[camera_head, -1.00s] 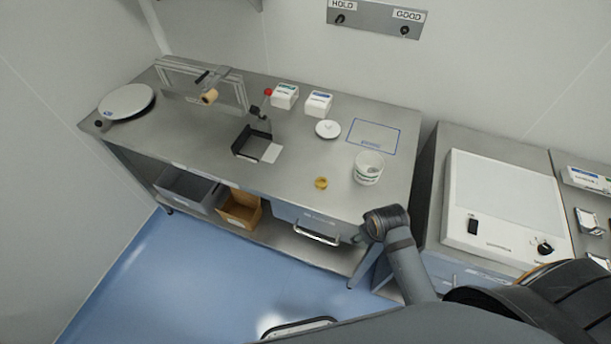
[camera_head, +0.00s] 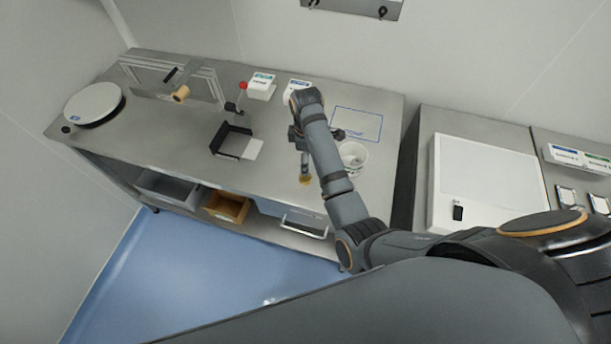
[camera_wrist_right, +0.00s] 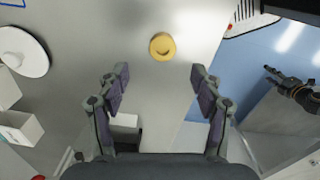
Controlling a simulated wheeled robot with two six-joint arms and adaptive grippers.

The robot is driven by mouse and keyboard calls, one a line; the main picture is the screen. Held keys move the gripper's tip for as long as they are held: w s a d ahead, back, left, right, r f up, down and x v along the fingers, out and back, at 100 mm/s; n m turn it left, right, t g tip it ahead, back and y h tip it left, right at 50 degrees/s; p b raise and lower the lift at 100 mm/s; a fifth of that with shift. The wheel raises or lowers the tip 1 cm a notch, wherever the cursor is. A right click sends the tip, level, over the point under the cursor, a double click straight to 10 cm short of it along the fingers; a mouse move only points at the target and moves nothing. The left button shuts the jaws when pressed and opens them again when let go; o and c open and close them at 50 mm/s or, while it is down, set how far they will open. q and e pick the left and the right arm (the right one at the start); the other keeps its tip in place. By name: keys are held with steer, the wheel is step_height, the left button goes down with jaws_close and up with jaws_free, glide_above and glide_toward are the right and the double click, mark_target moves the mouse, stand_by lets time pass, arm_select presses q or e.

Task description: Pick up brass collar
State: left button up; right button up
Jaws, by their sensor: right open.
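The brass collar (camera_wrist_right: 162,46) is a small yellow ring lying on the steel bench top. In the right wrist view it lies ahead of my right gripper (camera_wrist_right: 160,85), roughly centred between the two fingers and beyond their tips. The fingers are apart with nothing between them. In the head view the collar (camera_head: 305,180) shows just below the fingers of my right gripper (camera_head: 304,165), partly hidden by the arm. I cannot tell the exact height of the fingers above it.
A black fixture (camera_head: 232,141) with a white plate sits to the left. White boxes (camera_head: 262,86) stand behind, and a round white disc (camera_head: 94,103) lies at the far left. The bench's front edge is near the collar.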

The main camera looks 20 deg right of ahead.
mark_target(305, 178)
step_height(305, 178, down, 3)
steer(key=shift+s+r, duration=0.1)
steer(key=shift+r, duration=0.1)
steer(key=shift+f, duration=0.35)
steer(key=shift+w+f, duration=0.15)
steer(key=shift+w, duration=0.1)
steer(key=shift+s+f+p, duration=0.1)
steer(key=shift+f+p, duration=0.15)
steer(key=shift+p, duration=0.3)
steer(key=f, duration=0.1)
steer(key=f+p, duration=0.1)
steer(key=f, duration=0.1)
steer(key=shift+s+a+f, duration=0.15)
steer(key=shift+s+f, duration=0.15)
steer(key=shift+f, duration=0.1)
arm_select(q)
step_height(305, 178, up, 3)
steer(key=shift+f, duration=0.1)
arm_select(e)
steer(key=shift+w+f, duration=0.1)
steer(key=shift+f, duration=0.3)
steer(key=c, duration=1.3)
jaws_close()
arm_select(q)
steer(key=shift+s, duration=0.1)
arm_select(e)
steer(key=shift+w+r, duration=0.1)
steer(key=shift+r, duration=0.05)
